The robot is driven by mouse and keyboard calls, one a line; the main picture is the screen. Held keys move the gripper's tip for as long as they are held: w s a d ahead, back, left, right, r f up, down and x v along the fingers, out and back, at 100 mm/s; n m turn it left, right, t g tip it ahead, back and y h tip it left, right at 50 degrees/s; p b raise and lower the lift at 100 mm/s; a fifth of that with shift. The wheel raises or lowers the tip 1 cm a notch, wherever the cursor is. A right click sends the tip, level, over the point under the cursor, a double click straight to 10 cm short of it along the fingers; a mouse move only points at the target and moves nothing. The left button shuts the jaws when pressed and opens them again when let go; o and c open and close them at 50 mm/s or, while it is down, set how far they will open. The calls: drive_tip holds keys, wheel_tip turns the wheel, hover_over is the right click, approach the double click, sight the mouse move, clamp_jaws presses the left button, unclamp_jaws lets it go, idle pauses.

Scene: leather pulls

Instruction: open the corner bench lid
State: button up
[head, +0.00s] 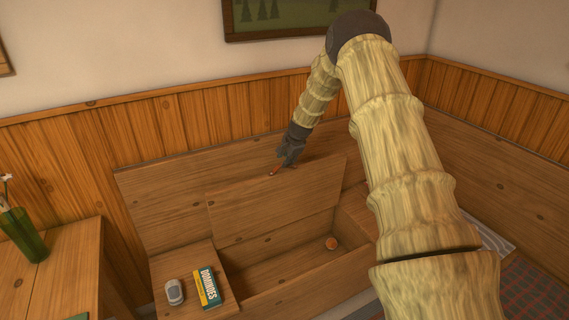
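The corner bench lid (272,207) is raised steeply, its face towards me and its free edge uppermost, in front of the backrest. The bench box (285,270) below it is open and its inside shows. A small reddish leather pull (273,171) is at the middle of the lid's upper edge. My gripper (284,164) is right at that edge, beside or touching the pull. The fingers are dark and small here, so I cannot tell whether they are closed on the pull.
A round orange thing (331,243) lies inside the box. A dominoes box (207,286) and a grey rounded item (174,292) rest on the fixed seat to the left. A green vase (24,236) stands on the table at far left. A framed picture (290,14) hangs above.

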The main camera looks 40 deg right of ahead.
drive_tip(key=shift+v, duration=3)
drive_tip(key=s+a+f+n+g, duration=0.2)
drive_tip(key=s+a+f+n, duration=0.3)
drive_tip(key=s+a+f, duration=0.8)
drive_tip(key=s+a+f+n+g, duration=0.1)
drive_tip(key=s+a+f+n, duration=0.4)
drive_tip(key=s+a+f, duration=0.7)
drive_tip(key=s+a+f+n+g, duration=0.1)
drive_tip(key=s+a, duration=0.4)
drive_tip(key=s, duration=0.5)
drive_tip(key=s+a+f+n+g, duration=0.1)
drive_tip(key=s+a+f+n, duration=0.2)
drive_tip(key=s, duration=0.7)
drive_tip(key=s+a+f+n+g+y, duration=0.1)
drive_tip(key=s+a+f+n, duration=0.2)
drive_tip(key=s+a+n, duration=0.2)
drive_tip(key=s+a, duration=0.3)
drive_tip(key=s, duration=0.2)
drive_tip(key=shift+n, duration=0.3)
